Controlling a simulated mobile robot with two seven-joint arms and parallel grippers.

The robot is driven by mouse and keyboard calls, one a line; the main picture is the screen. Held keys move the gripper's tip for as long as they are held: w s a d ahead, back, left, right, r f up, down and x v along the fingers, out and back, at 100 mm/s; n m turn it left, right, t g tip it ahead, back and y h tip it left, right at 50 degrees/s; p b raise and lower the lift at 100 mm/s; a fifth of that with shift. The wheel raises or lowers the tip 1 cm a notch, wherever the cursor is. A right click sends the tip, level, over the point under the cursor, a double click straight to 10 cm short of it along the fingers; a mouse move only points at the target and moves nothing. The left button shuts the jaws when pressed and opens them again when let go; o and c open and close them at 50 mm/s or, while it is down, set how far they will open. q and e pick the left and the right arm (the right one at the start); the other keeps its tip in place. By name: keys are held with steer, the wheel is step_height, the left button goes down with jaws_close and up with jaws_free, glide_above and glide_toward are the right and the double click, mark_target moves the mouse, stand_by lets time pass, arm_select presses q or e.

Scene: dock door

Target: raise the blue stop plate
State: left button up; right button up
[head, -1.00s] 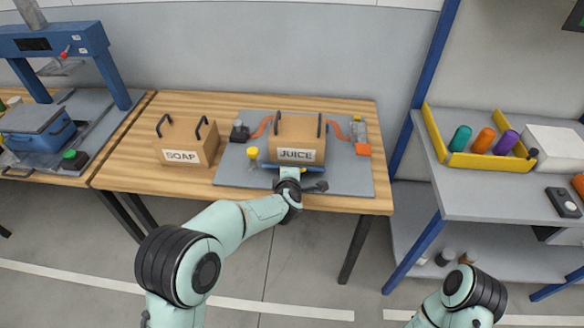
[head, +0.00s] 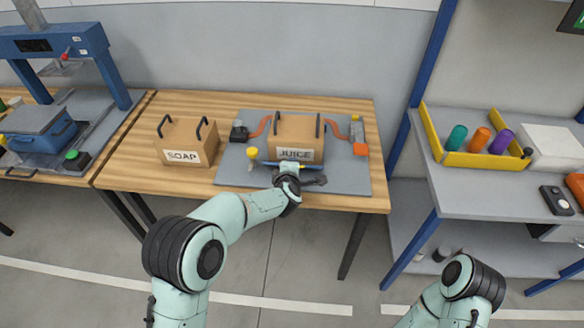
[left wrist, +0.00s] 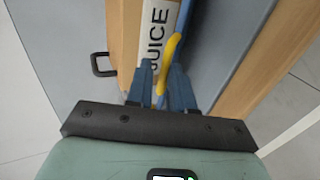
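The blue stop plate (head: 270,163) is a thin blue strip running across the front of the JUICE box (head: 330,145), crossing just below its label. In the left wrist view the blue plate (left wrist: 196,62) runs along the labelled face, with a curved yellow handle (left wrist: 169,52) on it. My right gripper is out of view.
A SOAP box (head: 186,142) stands left on the wooden table (head: 130,170).

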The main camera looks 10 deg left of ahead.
arm_select(q)
steer(key=shift+s, duration=0.1)
steer(key=v, duration=1.3)
steer(key=shift+s+b, duration=0.15)
steer(key=shift+b, duration=0.15)
